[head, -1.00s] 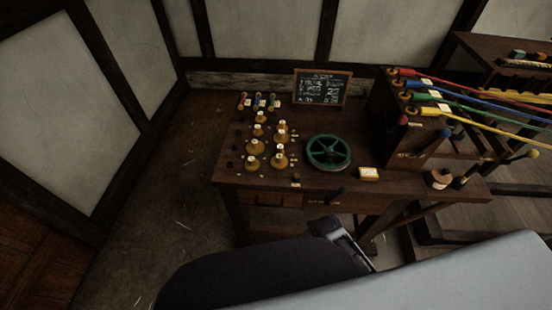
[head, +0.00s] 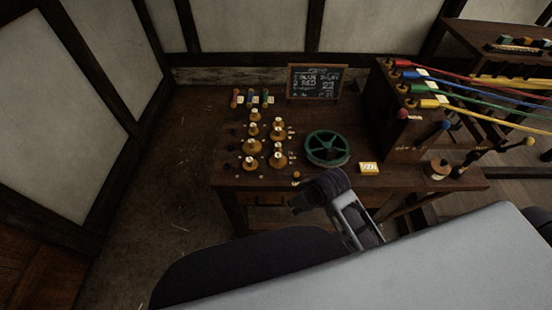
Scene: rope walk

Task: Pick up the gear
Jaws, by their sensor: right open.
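A green spoked wheel (head: 327,148) lies flat on the dark wooden table (head: 225,170), right of several brass pieces with pale labels (head: 251,147). Which of these is the gear, the pictures do not make certain. My right gripper (head: 303,203) is at the table's front edge, just below the green wheel in the picture. It is open, and I see nothing held in it. My right gripper is dark and its fingertips are hard to make out. My left gripper is not in view.
A chalkboard (head: 316,81) stands at the table's back. A wooden frame (head: 404,100) with coloured ropes stands at the right. Open floor (head: 160,180) shows left of the table.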

